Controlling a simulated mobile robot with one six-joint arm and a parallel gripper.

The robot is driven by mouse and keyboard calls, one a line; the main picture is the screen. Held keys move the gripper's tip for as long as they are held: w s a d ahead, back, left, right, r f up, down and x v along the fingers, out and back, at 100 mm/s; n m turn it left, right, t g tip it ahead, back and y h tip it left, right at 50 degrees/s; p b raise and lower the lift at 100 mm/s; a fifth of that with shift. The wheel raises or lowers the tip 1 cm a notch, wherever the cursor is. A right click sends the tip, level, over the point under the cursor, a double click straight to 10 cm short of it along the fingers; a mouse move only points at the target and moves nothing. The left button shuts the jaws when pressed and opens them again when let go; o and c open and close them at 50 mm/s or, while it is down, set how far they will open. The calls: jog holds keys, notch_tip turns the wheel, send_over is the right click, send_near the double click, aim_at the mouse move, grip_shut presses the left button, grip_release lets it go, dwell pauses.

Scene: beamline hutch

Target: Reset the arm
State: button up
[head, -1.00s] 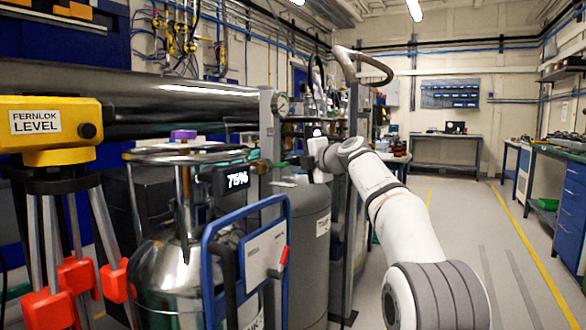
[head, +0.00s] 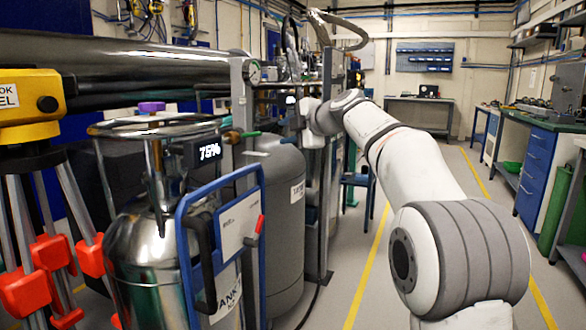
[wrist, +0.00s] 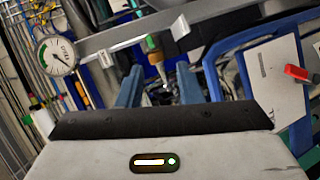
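My arm reaches forward in the head view, from the lower right up to the white wrist (head: 316,122) beside the metal frame. The fingers of my gripper cannot be made out in the head view. In the wrist view my gripper (wrist: 158,78) shows two blue-grey fingers standing apart, with a gap between them. Nothing is clearly held. A green-and-tan handle (wrist: 156,58) shows through the gap, in line with it; whether it is touched cannot be told. A dial gauge (wrist: 57,56) is at the upper left of that view.
A silver dewar (head: 150,255) with a blue-framed trolley (head: 184,275) stands at left front, beside a grey tank (head: 280,240). A yellow level (head: 28,105) on a tripod is at far left. A blue drawer bench (head: 534,165) stands at right. Floor is open between.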

jog(key=s+d+m+g+h+p, duration=0.2)
jog(key=s+d+m+p, duration=0.3)
jog(key=s, duration=0.9)
jog(key=s+d+m+g+h+p, duration=0.3)
jog(key=s+d+m+p, duration=0.3)
jog(key=s+m+p, duration=0.5)
jog(key=s+d+m+g+h+p, duration=0.3)
jog(key=s+d+m+p, duration=0.3)
jog(key=s+p, duration=0.9)
jog(key=s+m+h, duration=0.1)
jog(key=s+m, duration=0.1)
jog(key=s, duration=0.1)
jog(key=shift+s+d+f+m+h, duration=0.15)
jog(key=shift+d+f+m+h, duration=0.1)
jog(key=shift+f+m+h, duration=0.05)
jog(key=shift+o, duration=0.4)
